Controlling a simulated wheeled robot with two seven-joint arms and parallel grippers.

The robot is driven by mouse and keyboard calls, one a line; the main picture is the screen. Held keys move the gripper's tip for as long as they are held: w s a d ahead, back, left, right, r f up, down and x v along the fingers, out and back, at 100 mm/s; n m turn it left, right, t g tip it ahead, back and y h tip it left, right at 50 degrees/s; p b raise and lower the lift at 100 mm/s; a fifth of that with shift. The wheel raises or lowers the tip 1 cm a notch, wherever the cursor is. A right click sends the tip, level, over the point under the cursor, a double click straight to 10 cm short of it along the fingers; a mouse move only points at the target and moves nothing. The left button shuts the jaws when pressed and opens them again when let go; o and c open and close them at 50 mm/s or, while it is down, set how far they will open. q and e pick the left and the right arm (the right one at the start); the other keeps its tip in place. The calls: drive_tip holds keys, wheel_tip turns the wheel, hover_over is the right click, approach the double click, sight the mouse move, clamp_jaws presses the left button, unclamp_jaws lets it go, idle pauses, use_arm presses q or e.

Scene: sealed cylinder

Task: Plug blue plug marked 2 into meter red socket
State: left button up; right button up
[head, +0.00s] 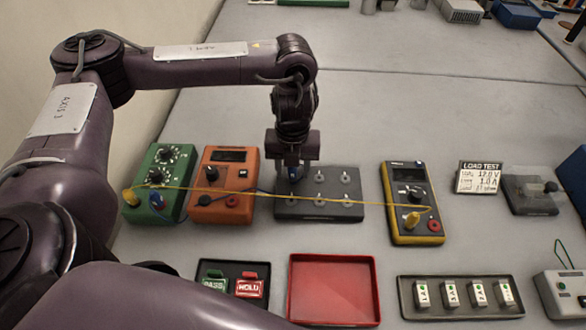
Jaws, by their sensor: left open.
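My left gripper (293,171) points down over the back left of a dark block with several pale pegs (319,202). It is open, with a small blue piece (295,174) at its fingertips, probably a blue plug; no number is readable and contact cannot be told. The yellow handheld meter (389,185) lies to the right of the block. Its red socket (433,226) is at its lower right and looks empty. A yellow plug (411,219) sits beside that socket. Another blue plug or socket (157,201) shows on the green box (172,180). My right gripper is out of view.
A yellow cable (290,194) runs across the block from the green box to the meter. An orange box (214,214) stands left of the block.

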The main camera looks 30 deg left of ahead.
use_arm(q)
clamp_jaws()
idle(0.3)
drive_tip(key=shift+r, duration=0.1)
drive_tip(key=shift+r+p, duration=0.7)
drive_tip(key=shift+p, duration=0.15)
drive_tip(key=shift+r+p, duration=2.25)
drive_tip(key=shift+p, duration=0.15)
drive_tip(key=shift+f, duration=0.1)
